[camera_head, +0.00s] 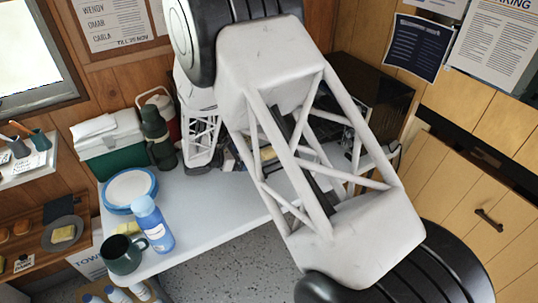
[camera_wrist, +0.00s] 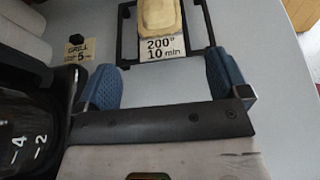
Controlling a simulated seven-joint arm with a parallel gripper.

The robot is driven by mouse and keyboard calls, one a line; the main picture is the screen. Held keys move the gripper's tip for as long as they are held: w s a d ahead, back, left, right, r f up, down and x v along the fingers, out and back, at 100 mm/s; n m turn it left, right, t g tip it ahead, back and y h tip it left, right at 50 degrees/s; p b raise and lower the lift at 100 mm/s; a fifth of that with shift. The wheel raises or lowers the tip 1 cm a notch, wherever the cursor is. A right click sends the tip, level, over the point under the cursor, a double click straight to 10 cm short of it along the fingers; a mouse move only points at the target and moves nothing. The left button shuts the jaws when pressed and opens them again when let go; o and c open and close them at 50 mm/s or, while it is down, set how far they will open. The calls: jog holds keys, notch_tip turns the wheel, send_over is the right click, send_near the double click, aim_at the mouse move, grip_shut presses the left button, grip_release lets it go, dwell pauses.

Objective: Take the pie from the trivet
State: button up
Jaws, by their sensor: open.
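The pie (camera_wrist: 160,14) is a pale golden loaf-like shape at the top of the wrist view, partly cut off by the picture edge. It sits on the trivet (camera_wrist: 126,36), a black open frame on the pale table. My gripper (camera_wrist: 168,80) is open and empty, with a blue pad on each side. In the picture, the pads are below the pie and spread wider than it. A card reading "200° 10 min" (camera_wrist: 165,48) lies at the trivet's near edge, between the pie and my gripper. In the head view my own arm hides the pie and trivet.
A black thing with dial marks (camera_wrist: 30,140) stands close on the left in the wrist view, near a "GRILL 5" card (camera_wrist: 77,50). In the head view, a mug (camera_head: 123,255), bottle (camera_head: 153,224), plates (camera_head: 130,187) and flask (camera_head: 158,138) occupy the table's left end.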

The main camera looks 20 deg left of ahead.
jog(key=shift+x, duration=1.05)
jog(key=shift+d, duration=0.1)
jog(key=shift+x, duration=2.55)
jog(key=shift+c, duration=0.4)
jog(key=c, duration=1.2)
